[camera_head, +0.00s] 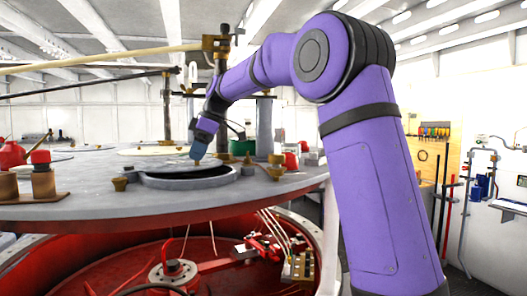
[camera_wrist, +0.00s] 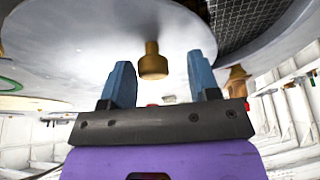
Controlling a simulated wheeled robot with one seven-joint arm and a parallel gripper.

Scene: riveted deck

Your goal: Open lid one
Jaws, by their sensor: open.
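A pale round lid (camera_wrist: 110,35) with a brass knob (camera_wrist: 152,62) fills much of the wrist view, which appears upside down. My gripper (camera_wrist: 158,70) is open, with one blue finger on each side of the knob. No firm contact shows, and a gap is visible on either side. A dark mesh-like area (camera_wrist: 245,18) shows beside the lid's edge. In the head view my gripper (camera_head: 198,153) points down over a round, dark-looking hatch (camera_head: 185,180) in the grey deck.
The grey round deck (camera_head: 90,205) stands over a red tub (camera_head: 120,272). Brass fittings (camera_head: 121,184) and a red-topped block (camera_head: 42,178) stand around the hatch. A post (camera_head: 167,105) and long rods (camera_head: 100,65) cross behind my gripper.

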